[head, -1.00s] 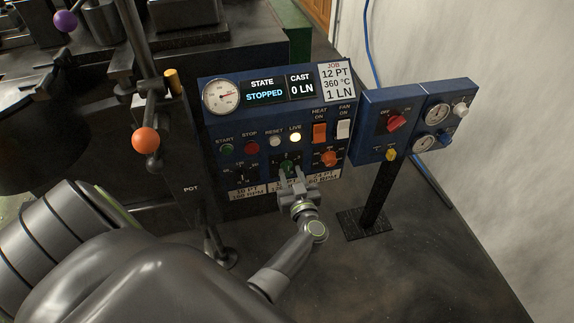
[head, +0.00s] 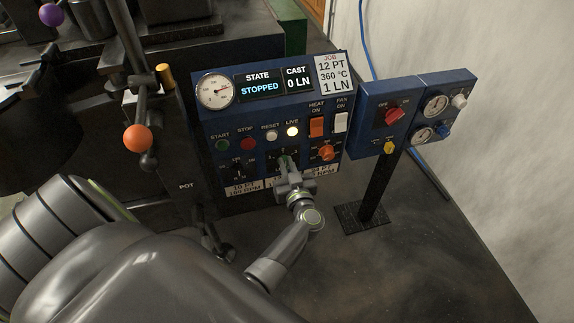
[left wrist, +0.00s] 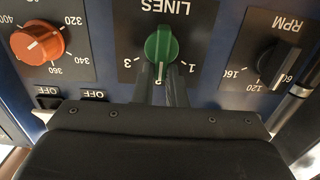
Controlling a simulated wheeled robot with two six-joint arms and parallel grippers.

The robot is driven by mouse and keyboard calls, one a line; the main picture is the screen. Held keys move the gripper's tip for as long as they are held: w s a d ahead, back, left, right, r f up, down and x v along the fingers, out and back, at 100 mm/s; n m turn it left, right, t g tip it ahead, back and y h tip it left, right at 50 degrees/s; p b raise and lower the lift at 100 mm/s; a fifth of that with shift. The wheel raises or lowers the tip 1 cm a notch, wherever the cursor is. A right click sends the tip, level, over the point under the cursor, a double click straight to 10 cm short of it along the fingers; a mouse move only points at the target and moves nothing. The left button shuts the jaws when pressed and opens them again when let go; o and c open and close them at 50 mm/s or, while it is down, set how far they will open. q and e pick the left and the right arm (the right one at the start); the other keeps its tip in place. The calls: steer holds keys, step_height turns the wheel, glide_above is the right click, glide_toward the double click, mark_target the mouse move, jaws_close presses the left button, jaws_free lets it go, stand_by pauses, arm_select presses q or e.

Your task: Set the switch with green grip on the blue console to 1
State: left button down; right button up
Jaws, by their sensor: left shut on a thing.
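The switch with the green grip (left wrist: 161,45) is on the blue console (head: 209,126), on a dark plate labelled LINES. In the left wrist view the plate appears upside down, with 3 at left, 1 at right and a partly hidden mark at the bottom between my fingers. The grip's white pointer line points down towards that middle mark. My left gripper (left wrist: 161,75) is shut on the green grip; in the head view the gripper (head: 284,170) covers much of the switch (head: 285,159). My right gripper is not in view.
An orange knob (left wrist: 38,43) and a black RPM knob (left wrist: 277,64) flank the green switch. A second blue panel (head: 375,110) on a post stands to the right. A lever with an orange ball (head: 137,138) is at left. The console display reads STOPPED.

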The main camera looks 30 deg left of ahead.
arm_select(q)
steer(key=n, duration=0.2)
steer(key=n+p, duration=0.1)
steer(key=n, duration=0.2)
steer(key=shift+s+a+f+n, duration=0.1)
steer(key=shift+s+a+n, duration=0.2)
steer(key=shift+s, duration=0.05)
steer(key=shift+s+a+f+n, duration=0.1)
steer(key=shift+f+n, duration=0.05)
steer(key=shift+n, duration=0.85)
steer(key=shift+s+a+f+n, duration=0.1)
steer(key=shift+s+f+n, duration=0.05)
steer(key=shift+n, duration=0.95)
steer(key=shift+f+n, duration=0.1)
steer(key=shift+n, duration=0.4)
steer(key=shift+s+n, duration=0.1)
steer(key=shift+n, duration=0.5)
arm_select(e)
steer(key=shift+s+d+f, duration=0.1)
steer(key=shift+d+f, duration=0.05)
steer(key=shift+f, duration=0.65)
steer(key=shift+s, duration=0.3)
